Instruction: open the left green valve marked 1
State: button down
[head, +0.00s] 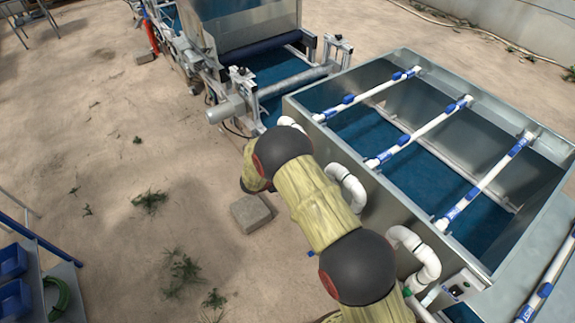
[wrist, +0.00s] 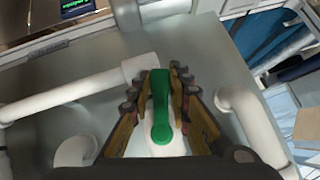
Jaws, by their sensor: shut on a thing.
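The green valve handle (wrist: 161,105) shows in the wrist view, on a white pipe fitting. My gripper (wrist: 160,80) is around it, with one finger on each side of the handle, and is shut on it. The handle lies lengthwise between the fingers, pointing away from my wrist. No number mark can be read on it. In the head view my arm hides my gripper and this valve. A small green spot on the white pipes (head: 407,292) shows at the lower right of that view.
White pipes (wrist: 70,98) run left of my gripper, and a curved white pipe (wrist: 250,125) stands close on its right. The metal tank (head: 400,210) with white and blue spray bars lies beside my arm. Sandy floor (head: 120,200) is mostly open at the left.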

jog(key=shift+s+d+f+n+g+h+p, duration=0.15)
jog(key=shift+s+n+g+h+p, duration=0.3)
jog(key=shift+p, duration=0.6)
jog(key=shift+s+d+r+n+g+h+p, duration=0.1)
jog(key=shift+s+d+n+g+h+p, duration=0.15)
jog(key=shift+g+p, duration=0.6)
jog(key=shift+f, duration=0.1)
jog(key=c, duration=1.7)
grip_release()
jog(key=shift+o, duration=0.3)
jog(key=v, duration=1.2)
jog(key=shift+f, duration=0.1)
